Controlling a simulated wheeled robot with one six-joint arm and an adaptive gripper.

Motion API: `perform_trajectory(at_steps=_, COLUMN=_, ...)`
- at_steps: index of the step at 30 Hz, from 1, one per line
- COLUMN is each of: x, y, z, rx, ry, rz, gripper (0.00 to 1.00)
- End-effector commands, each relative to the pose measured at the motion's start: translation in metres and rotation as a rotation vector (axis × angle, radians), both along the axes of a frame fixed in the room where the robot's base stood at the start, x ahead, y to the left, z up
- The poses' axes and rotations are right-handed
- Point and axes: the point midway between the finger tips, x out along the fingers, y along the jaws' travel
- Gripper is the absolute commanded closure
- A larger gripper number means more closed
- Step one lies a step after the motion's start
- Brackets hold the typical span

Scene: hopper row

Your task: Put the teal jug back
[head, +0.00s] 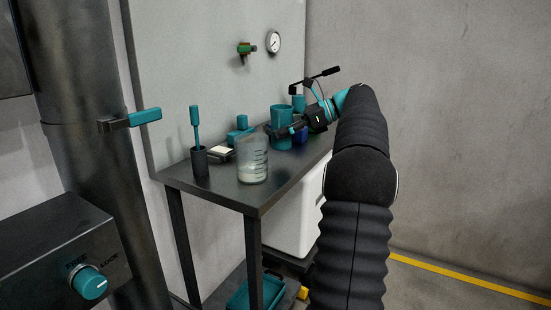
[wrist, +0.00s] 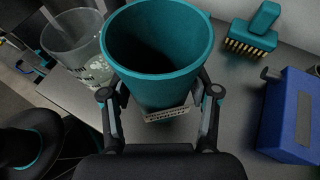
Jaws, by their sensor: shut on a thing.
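The teal jug (head: 282,122) is at the far part of the dark bench in the head view. It fills the upper middle of the wrist view (wrist: 160,75), open mouth toward the camera, with a small pale label low on its near side. My gripper (head: 291,130) is shut on the jug, with one finger on each side of it in the wrist view (wrist: 160,92). The jug looks about upright. Its base is hidden, so I cannot tell whether it touches the bench.
A clear beaker (head: 252,160) with pale contents stands at the bench's (head: 228,190) front. A black cup (head: 200,162) holds a teal-handled tool. A blue box (wrist: 290,115) and a teal brush (wrist: 252,32) are near the jug. Bare bench shows between them.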

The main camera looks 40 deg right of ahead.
Motion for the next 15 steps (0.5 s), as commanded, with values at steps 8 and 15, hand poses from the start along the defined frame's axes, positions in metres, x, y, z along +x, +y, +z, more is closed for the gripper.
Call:
perform_trajectory(at_steps=8, x=-0.067, y=-0.028, z=0.047, rx=-0.003, ry=-0.002, rz=-0.280, gripper=0.80)
perform_trajectory(at_steps=15, x=-0.088, y=-0.048, z=0.071, rx=0.001, ry=0.001, rz=-0.540, gripper=0.80)
